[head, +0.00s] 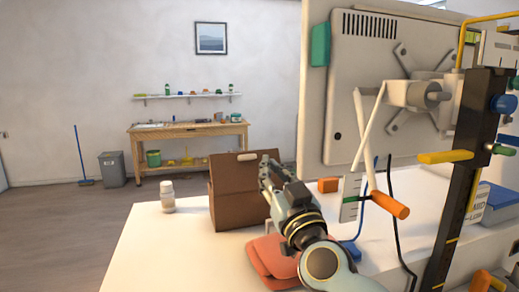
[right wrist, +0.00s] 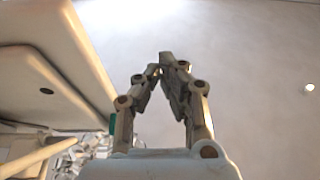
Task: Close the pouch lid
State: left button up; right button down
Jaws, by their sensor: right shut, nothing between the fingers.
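The brown pouch (head: 238,212) stands on the white table. Its lid panel (head: 228,172) rises above the front face and has a pale slot near its top edge. My right gripper (head: 265,163) is shut and empty, its fingertips overlapping the right part of the lid in the head view. I cannot tell whether they touch it. My forearm and gripper hide the pouch's right edge. In the right wrist view the fingertips (right wrist: 160,67) meet against a plain pale background, and the pouch does not show. My left gripper is not in view.
A white bottle (head: 167,196) stands left of the pouch. A folded coral item (head: 266,264) lies in front, partly behind my arm. A large pale panel (head: 368,85) with bracket, orange-tipped lever (head: 390,204) and dark post (head: 464,170) crowds the right. The table's front left is clear.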

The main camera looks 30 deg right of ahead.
jog(key=f+m, duration=0.1)
jog(key=b, duration=0.1)
send_over(248, 170)
jog(key=s, duration=0.4)
jog(key=shift+w+a+r+g, duration=0.15)
jog(key=shift+a+r+g, duration=0.1)
jog(key=shift+a+g, duration=0.1)
jog(key=shift+w, duration=0.1)
